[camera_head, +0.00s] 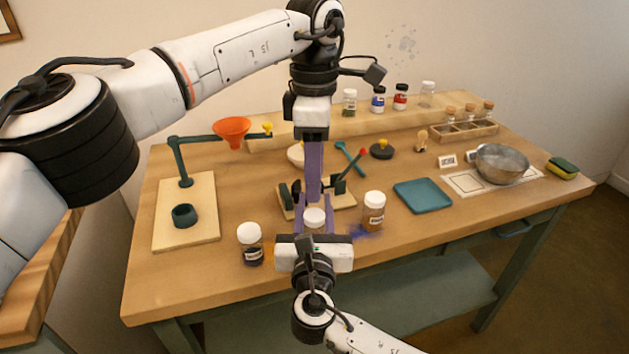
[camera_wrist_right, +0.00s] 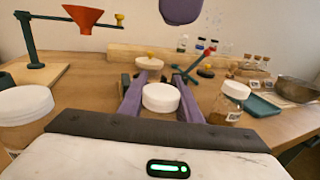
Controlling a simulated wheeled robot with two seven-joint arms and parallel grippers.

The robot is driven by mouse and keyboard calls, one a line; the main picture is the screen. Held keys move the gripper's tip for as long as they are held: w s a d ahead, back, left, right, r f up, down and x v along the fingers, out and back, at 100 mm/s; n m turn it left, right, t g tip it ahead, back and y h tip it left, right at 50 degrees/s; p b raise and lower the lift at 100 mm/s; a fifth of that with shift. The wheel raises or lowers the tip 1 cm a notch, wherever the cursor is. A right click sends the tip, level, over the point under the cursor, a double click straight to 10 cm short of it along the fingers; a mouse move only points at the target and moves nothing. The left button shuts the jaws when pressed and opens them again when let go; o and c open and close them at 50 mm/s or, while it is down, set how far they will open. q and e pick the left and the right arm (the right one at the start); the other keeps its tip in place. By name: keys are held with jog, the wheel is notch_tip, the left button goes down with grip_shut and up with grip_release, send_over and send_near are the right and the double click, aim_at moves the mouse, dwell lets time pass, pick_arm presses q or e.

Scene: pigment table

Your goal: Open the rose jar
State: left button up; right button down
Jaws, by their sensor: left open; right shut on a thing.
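A white-lidded jar (camera_head: 314,214) stands near the front of the table, between the fingers of my right gripper (camera_head: 317,212). That gripper is shut on the jar's body below the lid. In the right wrist view the white lid (camera_wrist_right: 161,97) is on top, between the purple fingers. The jar's label and contents are hidden, so I cannot read whether it is the rose one. My left gripper (camera_head: 314,180) points down above the lid, open and empty, its fingers seen edge-on. Its purple finger also shows in the right wrist view (camera_wrist_right: 181,10), apart from the lid.
A dark-filled jar (camera_head: 250,244) stands to the left and an orange-brown jar (camera_head: 374,211) to the right. Behind is a wooden board with dark fixtures (camera_head: 345,197). An orange funnel (camera_head: 231,130) on a stand is at left, a blue tray (camera_head: 422,195) at right.

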aim_at(315, 215)
pick_arm(q)
notch_tip(315, 215, down, 8)
jog(key=shift+r, duration=0.1)
pick_arm(e)
jog(key=shift+f, duration=0.2)
pick_arm(q)
jog(key=shift+c, duration=0.2)
jog(key=c, duration=1.1)
jog(key=shift+o, duration=0.2)
jog(key=shift+n, duration=1.6)
jog(key=o, duration=1.2)
jog(key=shift+r, duration=2.4)
jog(key=shift+c, duration=0.5)
notch_tip(315, 215, up, 3)
jog(key=m, duration=0.3)
jog(key=shift+f, duration=3.9)
pick_arm(e)
jog(key=shift+s, duration=0.1)
